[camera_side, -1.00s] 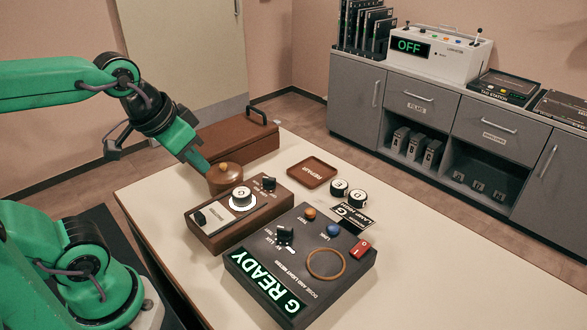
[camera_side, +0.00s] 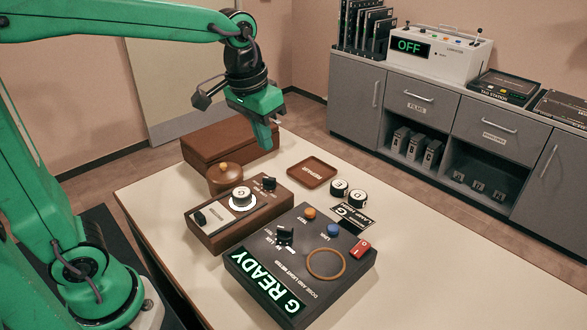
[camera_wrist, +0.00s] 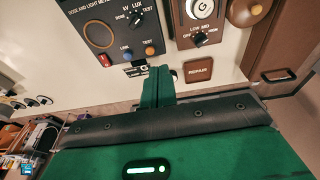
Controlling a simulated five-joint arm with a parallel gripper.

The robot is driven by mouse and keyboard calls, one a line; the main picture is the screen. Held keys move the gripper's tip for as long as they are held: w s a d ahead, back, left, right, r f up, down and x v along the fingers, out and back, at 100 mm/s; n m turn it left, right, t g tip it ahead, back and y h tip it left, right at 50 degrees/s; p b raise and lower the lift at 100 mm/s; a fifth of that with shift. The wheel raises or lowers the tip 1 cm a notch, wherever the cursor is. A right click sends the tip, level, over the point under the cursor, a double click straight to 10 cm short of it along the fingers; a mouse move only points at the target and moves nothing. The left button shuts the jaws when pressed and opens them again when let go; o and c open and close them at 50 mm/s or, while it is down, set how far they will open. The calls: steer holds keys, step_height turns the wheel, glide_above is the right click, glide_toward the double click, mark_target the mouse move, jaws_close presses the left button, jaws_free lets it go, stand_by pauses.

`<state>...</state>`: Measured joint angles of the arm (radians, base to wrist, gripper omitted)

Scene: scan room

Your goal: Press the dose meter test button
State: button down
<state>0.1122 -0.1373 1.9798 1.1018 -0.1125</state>
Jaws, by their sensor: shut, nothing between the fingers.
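The dose meter is a dark box (camera_side: 345,283) near the front of the table, its green display (camera_side: 268,283) reading "G READY". Its orange button (camera_side: 309,213), labelled TEST, is on its far edge; a blue button (camera_side: 333,230) is beside it. In the wrist view the meter (camera_wrist: 88,12) is at upper left, with the orange button (camera_wrist: 150,50) at its near corner and the blue button (camera_wrist: 127,56) beside it. My gripper (camera_side: 272,146) is shut and empty, pointing down above the table, behind and to the left of the orange button and apart from it.
A wooden device (camera_side: 218,238) with a white dial stands left of the meter, with a round brown pot (camera_side: 224,179) behind it. A brown case (camera_side: 215,143) is near my gripper. A small brown tray (camera_side: 312,172) and black round pieces (camera_side: 357,199) lie behind the meter.

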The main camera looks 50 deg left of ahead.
steer(key=g, duration=0.2)
glide_above(309, 211)
steer(key=s, duration=0.1)
step_height(309, 211, down, 4)
steer(key=r, duration=0.1)
steer(key=shift+w+f, duration=0.65)
steer(key=shift+f, duration=0.1)
steer(key=shift+f, duration=0.15)
step_height(309, 211, down, 14)
steer(key=shift+r, duration=0.1)
stand_by(0.3)
steer(key=shift+s+f, duration=0.15)
steer(key=shift+f, duration=0.95)
step_height(309, 211, up, 15)
steer(key=shift+w, duration=0.3)
